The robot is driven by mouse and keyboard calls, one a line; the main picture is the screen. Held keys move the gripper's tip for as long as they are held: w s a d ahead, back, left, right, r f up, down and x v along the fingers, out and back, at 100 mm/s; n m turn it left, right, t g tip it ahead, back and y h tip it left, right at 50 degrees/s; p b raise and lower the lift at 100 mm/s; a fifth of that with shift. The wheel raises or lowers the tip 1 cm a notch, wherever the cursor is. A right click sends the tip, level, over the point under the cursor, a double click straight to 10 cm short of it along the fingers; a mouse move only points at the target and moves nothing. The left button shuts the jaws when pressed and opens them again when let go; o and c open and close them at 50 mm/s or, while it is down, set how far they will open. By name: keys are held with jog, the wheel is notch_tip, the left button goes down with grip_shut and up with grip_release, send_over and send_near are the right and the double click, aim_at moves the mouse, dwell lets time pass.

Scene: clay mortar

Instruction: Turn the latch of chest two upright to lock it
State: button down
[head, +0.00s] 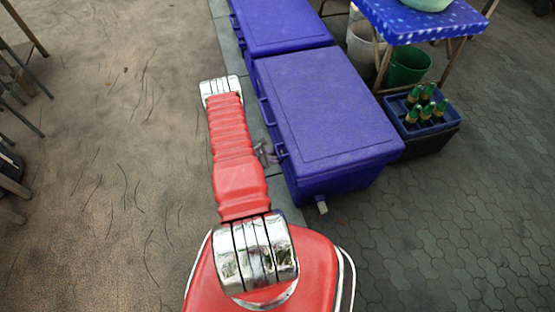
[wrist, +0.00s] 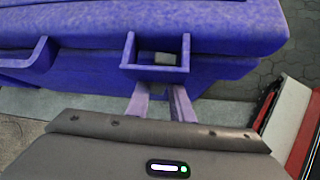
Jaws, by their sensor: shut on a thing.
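Two blue chests stand in a row in the head view, a nearer one (head: 325,110) and a farther one (head: 285,22); no number shows on either. Both lids are down. My gripper (head: 264,153) is low at the nearer chest's left side, partly hidden by my red arm. In the wrist view, a blue U-shaped latch (wrist: 156,71) projects from the chest front (wrist: 80,32), with a small grey piece (wrist: 165,58) inside it. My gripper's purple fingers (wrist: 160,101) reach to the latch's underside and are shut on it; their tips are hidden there.
Another blue bracket (wrist: 32,60) is to the left on the same face. Right of the chests are a crate of green bottles (head: 425,112), a green bucket (head: 408,65) and a blue-topped table (head: 420,22). Open ground lies to the left.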

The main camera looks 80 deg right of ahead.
jog(key=shift+s+a+f+n+g+y, duration=0.15)
jog(key=shift+n+g+y, duration=0.15)
jog(key=shift+y, duration=0.3)
dwell(0.4)
jog(key=c, duration=1.8)
grip_release()
jog(key=shift+o, duration=1.2)
jog(key=shift+w, duration=0.2)
jog(key=v, duration=1.3)
jog(key=shift+w+d+r, duration=0.2)
jog(key=shift+w+r, duration=0.05)
jog(key=shift+r, duration=0.1)
